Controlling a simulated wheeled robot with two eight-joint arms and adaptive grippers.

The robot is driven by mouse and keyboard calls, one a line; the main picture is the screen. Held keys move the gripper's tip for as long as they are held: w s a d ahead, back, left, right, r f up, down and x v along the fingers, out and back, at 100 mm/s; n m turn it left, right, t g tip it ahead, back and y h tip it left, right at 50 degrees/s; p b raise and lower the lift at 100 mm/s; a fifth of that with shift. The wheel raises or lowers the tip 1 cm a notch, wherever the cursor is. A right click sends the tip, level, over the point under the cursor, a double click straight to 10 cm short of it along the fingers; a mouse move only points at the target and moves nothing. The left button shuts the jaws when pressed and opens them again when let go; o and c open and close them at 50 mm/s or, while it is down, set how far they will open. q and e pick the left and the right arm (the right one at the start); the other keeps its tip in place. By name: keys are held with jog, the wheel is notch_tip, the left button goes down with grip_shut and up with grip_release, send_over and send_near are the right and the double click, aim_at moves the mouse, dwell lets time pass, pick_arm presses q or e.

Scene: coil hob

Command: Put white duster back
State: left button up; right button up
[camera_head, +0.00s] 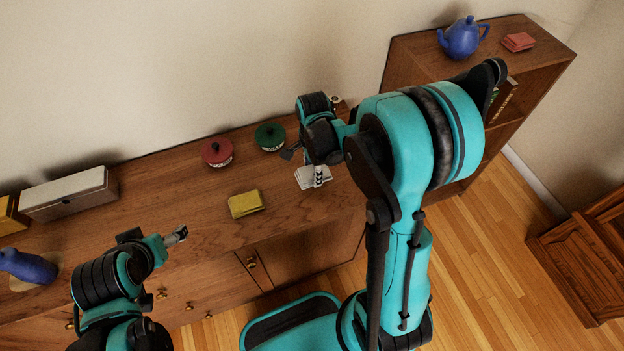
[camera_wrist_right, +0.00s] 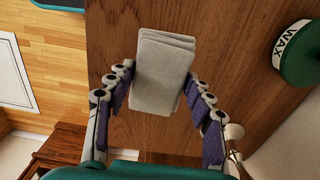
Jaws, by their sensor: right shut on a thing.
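The white duster (camera_head: 308,178) is a folded, layered pale cloth at the right part of the wooden sideboard top. It also shows in the right wrist view (camera_wrist_right: 163,72), between the two fingers. My right gripper (camera_head: 319,174) points down and is shut on the duster; the fingers (camera_wrist_right: 160,98) lie along its two sides. I cannot tell whether the duster touches the wood or is just above it. My left gripper (camera_head: 179,236) is over the sideboard's front left, away from the duster; its fingers are too small to judge.
A yellow folded cloth (camera_head: 246,204), a red tin (camera_head: 217,152) and a green tin (camera_head: 270,137) stand on the sideboard (camera_head: 160,195). A white box (camera_head: 68,194) is at left. A higher shelf unit (camera_head: 420,48) at right bears a blue teapot (camera_head: 462,38) and red cloth (camera_head: 518,42).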

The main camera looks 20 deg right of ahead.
aim_at(312, 178)
jog(key=shift+w+a+f, duration=0.1)
jog(key=shift+w+f, duration=0.1)
notch_tip(312, 178, down, 3)
jog(key=shift+f+b, duration=0.2)
jog(key=shift+b, duration=0.6)
jog(key=shift+f, duration=0.25)
jog(key=shift+f, duration=0.15)
jog(key=o, duration=1.1)
